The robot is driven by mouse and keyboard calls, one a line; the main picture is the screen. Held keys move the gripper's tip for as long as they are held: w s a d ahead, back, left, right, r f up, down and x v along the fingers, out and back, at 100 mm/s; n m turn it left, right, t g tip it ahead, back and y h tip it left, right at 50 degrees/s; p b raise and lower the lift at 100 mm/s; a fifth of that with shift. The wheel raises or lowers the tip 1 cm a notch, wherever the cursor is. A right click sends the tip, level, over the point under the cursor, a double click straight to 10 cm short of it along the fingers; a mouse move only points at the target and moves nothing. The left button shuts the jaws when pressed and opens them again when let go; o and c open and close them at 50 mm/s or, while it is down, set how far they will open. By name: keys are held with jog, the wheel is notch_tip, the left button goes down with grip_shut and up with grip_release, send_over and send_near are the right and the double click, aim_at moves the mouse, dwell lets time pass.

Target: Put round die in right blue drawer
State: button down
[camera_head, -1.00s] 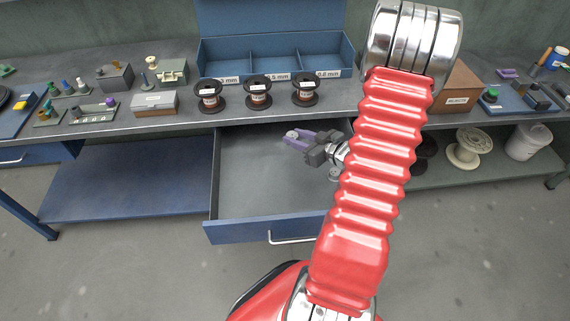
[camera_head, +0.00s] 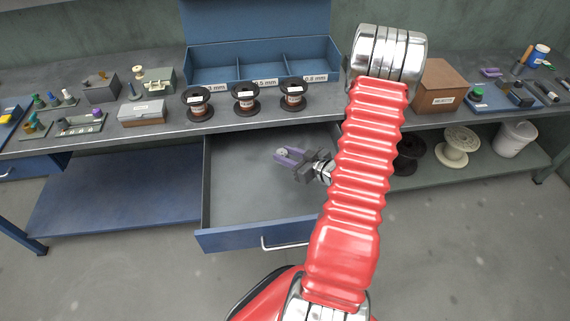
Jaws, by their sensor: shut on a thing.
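The die is small in the picture and partly covered by the fingers. I cannot tell how high it is above the drawer floor. The rest of the drawer floor that shows is bare. My arm hides the drawer's right side.
The workbench top (camera_head: 165,130) is above the drawer, with several dark copper spools (camera_head: 245,99) near its front edge. A blue compartment bin (camera_head: 262,70) stands behind them. A brown box (camera_head: 437,87) stands right of my arm. A cream spool (camera_head: 457,146) and white bucket (camera_head: 515,139) are on the lower shelf.

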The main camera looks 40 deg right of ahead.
jog(key=shift+f, duration=0.1)
jog(key=shift+f, duration=2)
jog(key=shift+f, duration=0.6)
jog(key=c, duration=1.3)
grip_release()
jog(key=shift+r, duration=0.15)
